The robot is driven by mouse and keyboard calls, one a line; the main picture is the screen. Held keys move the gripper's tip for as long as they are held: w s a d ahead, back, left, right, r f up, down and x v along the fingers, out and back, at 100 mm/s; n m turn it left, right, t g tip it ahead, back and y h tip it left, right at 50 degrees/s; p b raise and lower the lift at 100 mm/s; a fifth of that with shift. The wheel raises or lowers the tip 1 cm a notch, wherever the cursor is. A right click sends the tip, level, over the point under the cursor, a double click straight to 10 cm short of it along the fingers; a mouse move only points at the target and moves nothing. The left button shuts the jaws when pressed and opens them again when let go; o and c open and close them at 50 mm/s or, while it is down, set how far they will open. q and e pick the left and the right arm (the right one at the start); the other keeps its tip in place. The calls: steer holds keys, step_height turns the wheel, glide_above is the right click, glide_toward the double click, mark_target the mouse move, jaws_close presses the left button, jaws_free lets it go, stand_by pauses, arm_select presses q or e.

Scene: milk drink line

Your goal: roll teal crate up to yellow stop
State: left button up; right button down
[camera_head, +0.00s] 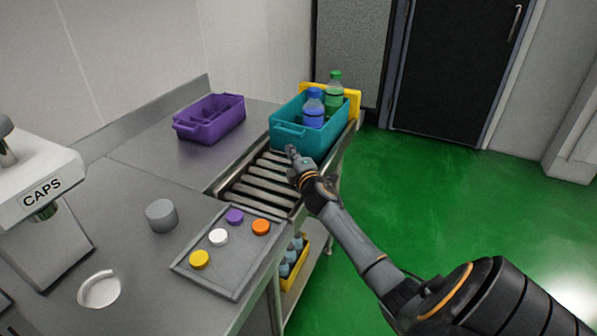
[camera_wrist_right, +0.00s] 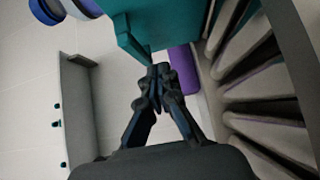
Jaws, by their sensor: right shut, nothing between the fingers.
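The teal crate (camera_head: 291,141) stands upright at the far end of the roller track (camera_head: 259,180), holding a blue-capped bottle (camera_head: 314,108) and a green-capped bottle (camera_head: 334,92). The yellow stop (camera_head: 353,101) is right behind the crate; I cannot tell whether they touch. My right gripper (camera_head: 292,152) is shut and empty, low at the crate's near end. In the right wrist view, the closed fingertips (camera_wrist_right: 158,71) are just beside the teal crate's wall (camera_wrist_right: 185,25); contact is unclear. My left gripper is not in view.
A purple crate (camera_head: 210,122) stands on the counter left of the track. A grey tray (camera_head: 216,272) with coloured caps, a grey cylinder (camera_head: 161,215) and the CAPS machine (camera_head: 45,205) are nearer. A yellow crate (camera_head: 293,269) with bottles sits below. Green floor at right is clear.

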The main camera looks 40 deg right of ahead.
steer(key=s, duration=0.3)
steer(key=shift+s+a+f, duration=0.1)
steer(key=shift+a+f, duration=0.15)
steer(key=shift+f, duration=0.1)
steer(key=v, duration=0.4)
steer(key=shift+a+r, duration=0.15)
steer(key=shift+s+a, duration=0.1)
steer(key=shift+s, duration=0.2)
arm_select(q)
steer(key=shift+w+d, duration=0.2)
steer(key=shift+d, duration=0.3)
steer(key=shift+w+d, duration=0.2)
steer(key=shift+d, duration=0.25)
